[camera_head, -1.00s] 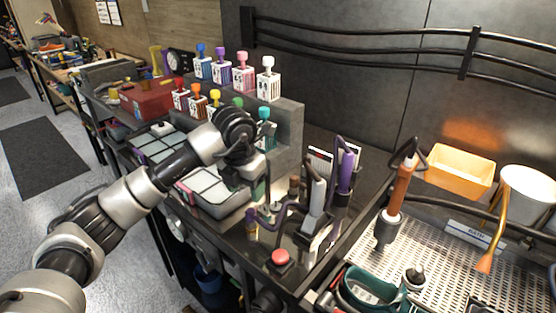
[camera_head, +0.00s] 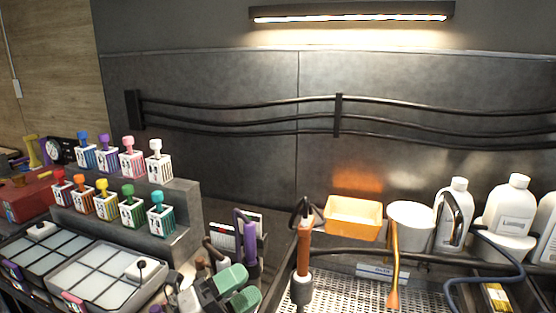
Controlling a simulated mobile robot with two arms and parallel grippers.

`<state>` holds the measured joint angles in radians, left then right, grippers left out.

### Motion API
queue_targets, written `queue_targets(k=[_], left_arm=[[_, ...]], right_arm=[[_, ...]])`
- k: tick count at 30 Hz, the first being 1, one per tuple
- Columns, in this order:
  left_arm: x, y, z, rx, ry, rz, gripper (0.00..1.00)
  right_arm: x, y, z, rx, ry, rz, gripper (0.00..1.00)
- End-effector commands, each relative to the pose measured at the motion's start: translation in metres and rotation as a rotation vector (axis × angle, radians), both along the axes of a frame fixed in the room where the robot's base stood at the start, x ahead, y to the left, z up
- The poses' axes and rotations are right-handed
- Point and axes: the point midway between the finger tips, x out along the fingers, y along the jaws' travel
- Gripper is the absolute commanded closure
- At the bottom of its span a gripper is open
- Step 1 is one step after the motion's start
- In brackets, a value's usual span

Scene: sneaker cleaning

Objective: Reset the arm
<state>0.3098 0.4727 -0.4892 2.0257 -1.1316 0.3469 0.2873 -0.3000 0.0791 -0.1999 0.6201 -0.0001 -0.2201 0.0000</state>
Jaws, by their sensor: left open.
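My left gripper (camera_head: 239,289) shows at the bottom edge, left of centre. Its two green fingertips are apart and point to the right, with nothing seen between them. It is in front of the upright purple-handled tool (camera_head: 249,248) and partly hides the tools around it. Most of my left arm is out of the picture. My right gripper is not in view.
Several colour-topped boxes stand on a grey stepped rack (camera_head: 187,215) at the left, behind divided trays (camera_head: 95,280). An orange-brown tool (camera_head: 303,250) stands right of the gripper. An orange bin (camera_head: 353,218), white tub (camera_head: 409,222) and white bottles (camera_head: 507,215) are at the back right.

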Motion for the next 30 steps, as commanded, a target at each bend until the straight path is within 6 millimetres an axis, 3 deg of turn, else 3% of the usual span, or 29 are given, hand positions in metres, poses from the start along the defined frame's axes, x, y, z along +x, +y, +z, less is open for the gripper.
queue_targets(k=[4,7,11,14,17,21,24,30], left_arm=[[0.005,0.035,-0.003,-0.299,0.199,0.214,0.42],[0.007,0.064,-0.021,-0.465,0.364,0.372,0.42],[0.001,0.102,-0.060,-0.633,0.615,0.587,0.42],[-0.015,0.126,-0.101,-0.722,0.832,0.750,0.42],[-0.043,0.143,-0.144,-0.776,1.067,0.906,0.42],[-0.094,0.154,-0.197,-0.792,1.390,1.087,0.42],[-0.130,0.155,-0.222,-0.771,1.584,1.177,0.42],[-0.197,0.150,-0.251,-0.693,1.908,1.293,0.42]], right_arm=[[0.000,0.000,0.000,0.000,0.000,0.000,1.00],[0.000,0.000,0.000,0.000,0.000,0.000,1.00],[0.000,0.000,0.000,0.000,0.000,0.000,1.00],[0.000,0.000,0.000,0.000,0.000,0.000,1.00],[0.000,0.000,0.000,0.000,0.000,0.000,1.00],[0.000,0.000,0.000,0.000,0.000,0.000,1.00],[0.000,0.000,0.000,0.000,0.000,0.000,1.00],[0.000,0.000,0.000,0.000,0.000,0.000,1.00]])
